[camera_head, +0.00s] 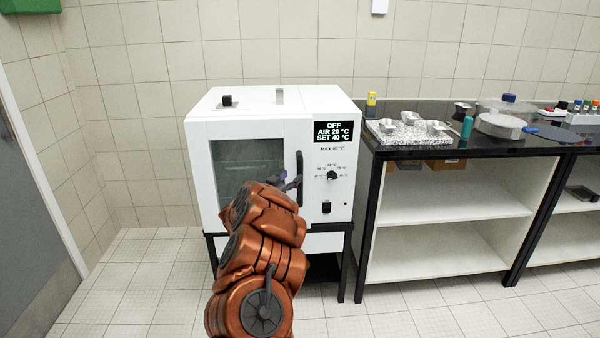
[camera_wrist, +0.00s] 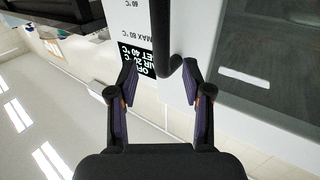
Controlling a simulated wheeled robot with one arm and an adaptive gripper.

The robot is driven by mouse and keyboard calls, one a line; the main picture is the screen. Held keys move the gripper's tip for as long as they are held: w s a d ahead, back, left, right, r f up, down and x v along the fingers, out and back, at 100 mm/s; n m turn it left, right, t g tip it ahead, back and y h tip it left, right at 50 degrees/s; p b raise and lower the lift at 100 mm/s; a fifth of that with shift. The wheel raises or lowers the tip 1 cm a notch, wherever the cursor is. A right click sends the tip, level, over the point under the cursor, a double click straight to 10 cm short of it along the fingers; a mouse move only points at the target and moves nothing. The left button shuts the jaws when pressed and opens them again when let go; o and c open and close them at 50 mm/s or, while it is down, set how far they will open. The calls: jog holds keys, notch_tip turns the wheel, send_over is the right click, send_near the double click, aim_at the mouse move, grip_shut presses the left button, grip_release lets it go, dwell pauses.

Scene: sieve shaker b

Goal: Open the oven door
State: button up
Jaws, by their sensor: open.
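The white oven (camera_head: 325,220) stands on a dark stand against the tiled wall. Its door, with a dark glass window (camera_head: 232,163), looks shut. The black vertical door handle (camera_head: 299,170) is on the door's right side; it also shows in the wrist view (camera_wrist: 161,35). My gripper (camera_head: 290,183) is at the handle in the head view, partly hidden by my arm. In the wrist view my gripper (camera_wrist: 160,82) is open, with one finger on each side of the handle's end. I cannot tell whether either finger touches it.
The oven display (camera_head: 334,131) reads OFF, AIR 20 °C, SET 40 °C. A black knob (camera_head: 332,175) sits right of the handle. A dark-topped bench (camera_head: 470,151) with dishes and bottles stands to the right. Floor at the left, before a grey door (camera_head: 35,215), is clear.

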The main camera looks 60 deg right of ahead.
aim_at(299, 170)
jog(key=shift+w+d+r, duration=0.1)
jog(key=shift+w+d, duration=0.1)
jog(key=shift+d, duration=1.65)
jog(key=shift+w+d, duration=0.2)
jog(key=shift+d, duration=1.6)
jog(key=shift+c, duration=0.4)
grip_shut()
